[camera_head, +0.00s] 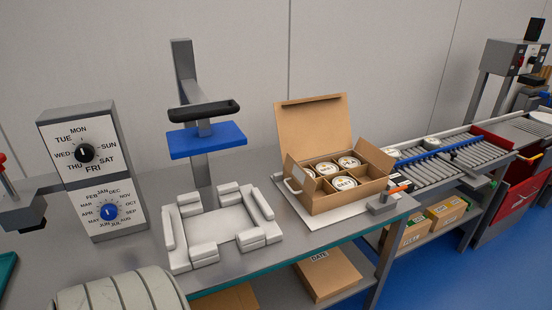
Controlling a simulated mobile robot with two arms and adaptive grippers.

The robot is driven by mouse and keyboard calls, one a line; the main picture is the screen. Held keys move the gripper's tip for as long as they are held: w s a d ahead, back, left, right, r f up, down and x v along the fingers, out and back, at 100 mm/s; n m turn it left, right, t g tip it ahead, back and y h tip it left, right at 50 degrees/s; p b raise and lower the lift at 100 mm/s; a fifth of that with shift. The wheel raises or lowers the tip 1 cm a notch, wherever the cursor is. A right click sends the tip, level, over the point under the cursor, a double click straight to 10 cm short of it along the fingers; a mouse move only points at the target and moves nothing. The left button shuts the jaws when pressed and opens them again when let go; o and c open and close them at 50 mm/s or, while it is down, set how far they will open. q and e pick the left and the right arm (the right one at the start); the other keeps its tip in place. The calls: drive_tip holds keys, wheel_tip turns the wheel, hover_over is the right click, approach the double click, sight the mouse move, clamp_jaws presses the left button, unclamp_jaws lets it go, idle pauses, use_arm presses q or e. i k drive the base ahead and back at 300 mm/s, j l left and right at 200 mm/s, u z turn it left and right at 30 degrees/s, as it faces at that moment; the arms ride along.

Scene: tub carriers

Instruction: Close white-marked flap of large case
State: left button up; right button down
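The large case is an open brown cardboard box (345,196) on a pale board on the grey table. Its tall back flap (312,130) stands upright with a dark strip near the top. A left flap (300,174) and a right flap (375,157) stand up and out at the sides. A white loop-shaped piece (292,186) shows at the left side; I cannot tell whether it belongs to the left flap or the board. Several round white-lidded tubs (343,183) sit in divided compartments inside.
A white block fixture (220,222) stands left of the case, below a blue press plate (206,140) on a column. A dial box (92,170) stands farther left. A grey clamp with an orange handle (388,200) is close to the case's right front. A roller conveyor (445,165) runs right.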

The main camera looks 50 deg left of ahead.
sight(305, 181)
drive_tip(key=u, duration=0.45)
drive_tip(key=i+l+u, duration=0.1)
drive_tip(key=u, duration=0.85)
drive_tip(key=i+l+u, duration=0.1)
drive_tip(key=u, duration=0.35)
drive_tip(key=i+l+u, duration=0.1)
drive_tip(key=l+u, duration=0.75)
drive_tip(key=l, duration=0.15)
drive_tip(key=l+u, duration=0.45)
drive_tip(key=k+l+u, duration=0.2)
drive_tip(key=l+u, duration=0.2)
drive_tip(key=l, duration=0.15)
